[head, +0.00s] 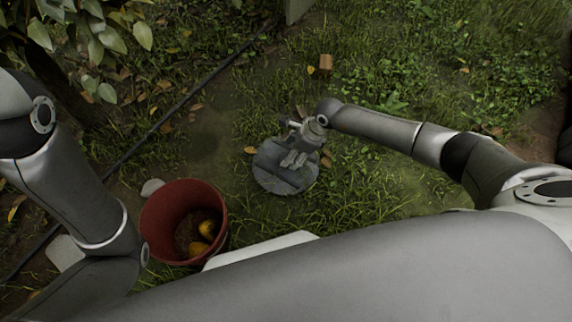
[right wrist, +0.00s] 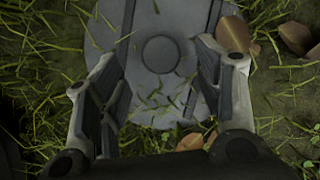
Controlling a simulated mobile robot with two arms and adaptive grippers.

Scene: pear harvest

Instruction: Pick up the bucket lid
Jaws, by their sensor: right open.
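The bucket lid (head: 283,179) is a round grey disc lying on the grass in the middle of the head view. In the right wrist view the lid (right wrist: 160,85) shows a round raised centre and lies just beyond my fingers. My right gripper (head: 296,158) hangs over the lid with its fingers pointing down at it. In the right wrist view the right gripper (right wrist: 165,95) is open, one finger on each side of the lid's centre, with nothing clearly held. I cannot tell whether the fingertips touch the lid. My left gripper is out of view; only my left arm shows.
A red bucket (head: 147,222) with yellow pears (head: 207,229) in it stands left of the lid. A small brown block (head: 326,63) lies in the grass farther back. A dark hose (head: 170,112) crosses the ground on the left. Leafy branches (head: 100,35) hang at the upper left.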

